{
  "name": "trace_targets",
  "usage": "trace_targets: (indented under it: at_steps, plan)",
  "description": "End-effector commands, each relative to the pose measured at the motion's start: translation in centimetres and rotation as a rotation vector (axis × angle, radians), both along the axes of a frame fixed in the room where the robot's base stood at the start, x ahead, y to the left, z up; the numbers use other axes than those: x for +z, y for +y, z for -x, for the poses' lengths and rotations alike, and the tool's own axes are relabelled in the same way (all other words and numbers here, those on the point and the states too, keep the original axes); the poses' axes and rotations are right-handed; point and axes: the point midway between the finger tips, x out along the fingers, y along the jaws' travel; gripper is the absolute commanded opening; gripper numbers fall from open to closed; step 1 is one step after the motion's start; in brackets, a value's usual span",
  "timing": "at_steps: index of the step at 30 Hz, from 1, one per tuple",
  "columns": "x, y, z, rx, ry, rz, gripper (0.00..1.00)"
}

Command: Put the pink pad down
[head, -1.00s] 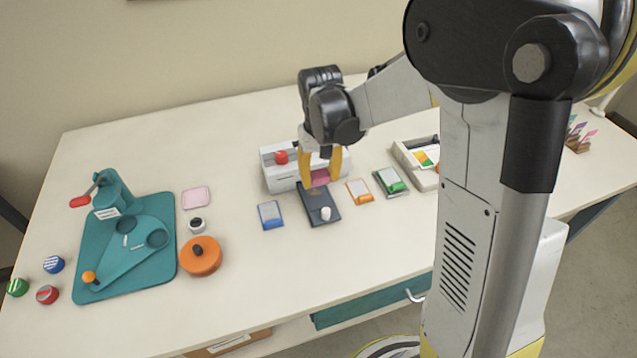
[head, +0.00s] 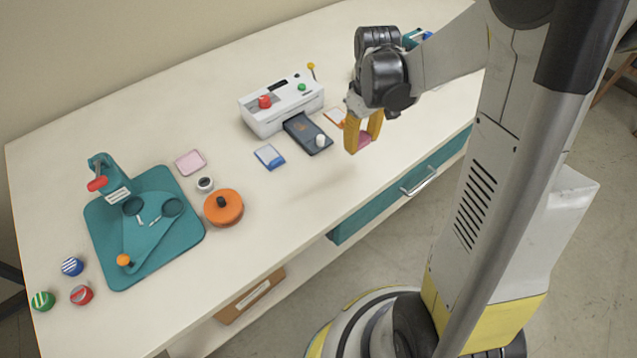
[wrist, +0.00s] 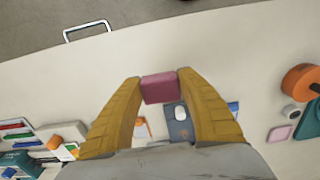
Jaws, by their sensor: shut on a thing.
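My gripper (head: 361,140) has yellow fingers and is shut on the pink pad (wrist: 159,88). In the wrist view the pad is a dark pink block pinched between the two fingertips. In the head view the pad (head: 364,139) shows between the fingers, held above the table (head: 310,205) near its front edge. A flat light pink square (head: 190,162) lies on the table beside the teal press (head: 150,250).
A white laminator (head: 282,108) with a dark tray (head: 307,134) stands behind my gripper. A blue-and-white card pack (head: 269,157) and an orange round box (head: 223,208) lie to the left. The table front between the orange box and my gripper is clear.

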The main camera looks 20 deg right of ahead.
Motion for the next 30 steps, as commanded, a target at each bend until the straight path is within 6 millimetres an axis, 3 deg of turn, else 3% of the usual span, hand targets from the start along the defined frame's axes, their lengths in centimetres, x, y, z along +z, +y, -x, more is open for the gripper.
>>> trace_targets:
  at_steps: [9, 13, 19, 26, 30]
  plan:
    - [-5.0, 7.7, -0.4, 0.006, 0.000, 0.000, 0.06]
    - [-6.1, 9.7, -0.5, 0.003, 0.000, 0.000, 0.06]
    - [-7.0, 10.5, -0.6, -0.001, 0.000, 0.000, 0.06]
    - [-10.4, 10.5, -0.6, -0.001, 0.000, 0.000, 0.06]
    - [-10.4, 10.5, -0.5, -0.001, 0.000, 0.000, 0.06]
